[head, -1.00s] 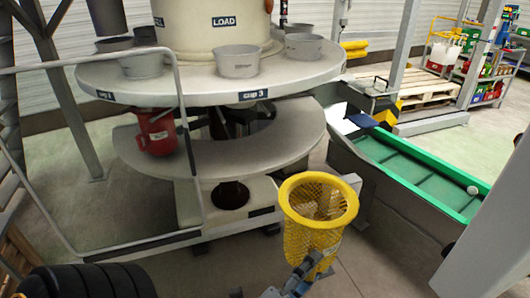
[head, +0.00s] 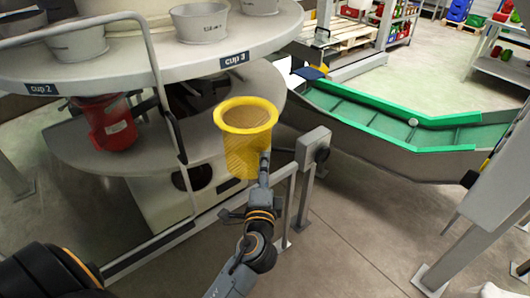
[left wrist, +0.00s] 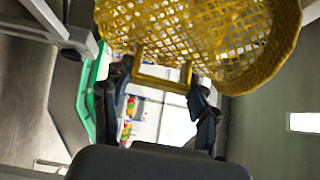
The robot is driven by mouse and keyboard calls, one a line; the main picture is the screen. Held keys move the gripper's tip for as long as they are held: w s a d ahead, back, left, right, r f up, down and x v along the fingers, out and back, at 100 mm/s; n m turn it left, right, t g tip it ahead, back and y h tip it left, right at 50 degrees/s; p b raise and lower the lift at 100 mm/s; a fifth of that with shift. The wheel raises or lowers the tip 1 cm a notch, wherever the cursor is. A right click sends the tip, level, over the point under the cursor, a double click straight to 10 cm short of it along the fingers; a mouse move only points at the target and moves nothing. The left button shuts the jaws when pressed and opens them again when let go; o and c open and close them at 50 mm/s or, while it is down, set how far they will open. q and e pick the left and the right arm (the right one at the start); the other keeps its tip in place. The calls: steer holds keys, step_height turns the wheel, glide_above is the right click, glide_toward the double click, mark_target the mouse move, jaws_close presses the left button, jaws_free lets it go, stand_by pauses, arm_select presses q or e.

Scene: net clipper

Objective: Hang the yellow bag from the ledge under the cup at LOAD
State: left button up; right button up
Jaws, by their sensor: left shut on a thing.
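The yellow mesh bag (head: 243,150) is upright, mouth up, in front of the lower grey ring in the head view. My left gripper (head: 264,165) is shut on it at its right side. In the left wrist view the bag (left wrist: 200,35) fills the top, and its yellow handle bar (left wrist: 160,83) lies between the fingers of the left gripper (left wrist: 160,76). The cup above the "cup 3" label (head: 234,59) stands on the upper round table (head: 130,68). The LOAD sign is out of view now. The underside ledge there is hidden. My right gripper is not in view.
A red bag (head: 108,125) hangs under the table near the "cup 2" label. A grey rail (head: 165,100) stands left of the yellow bag. A grey box on a post (head: 312,148) is close on its right. A green-edged conveyor (head: 385,118) lies farther right.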

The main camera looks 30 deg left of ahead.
mark_target(265, 149)
arm_select(q)
steer(key=w+a, duration=0.1)
steer(key=w+a+r+n+g+y, duration=0.1)
steer(key=w, duration=0.1)
steer(key=w+n+y, duration=0.1)
steer(key=w, duration=0.1)
steer(key=shift+w+a+r, duration=0.25)
steer(key=shift+a+r, duration=0.15)
steer(key=shift+w+a+p, duration=0.15)
steer(key=shift+w+a, duration=0.25)
steer(key=shift+a, duration=0.6)
steer(key=shift+w+a+p, duration=0.1)
steer(key=shift+w+a, duration=0.35)
steer(key=shift+a, duration=0.55)
steer(key=shift+w+a+p, duration=0.15)
steer(key=shift+w+a, duration=0.25)
steer(key=shift+a, duration=0.6)
steer(key=w+a, duration=0.4)
steer(key=a, duration=0.7)
steer(key=shift+w+a, duration=0.35)
steer(key=shift+w, duration=0.05)
steer(key=shift+f+b, duration=0.3)
steer(key=shift+b, duration=0.15)
steer(key=o, duration=1.4)
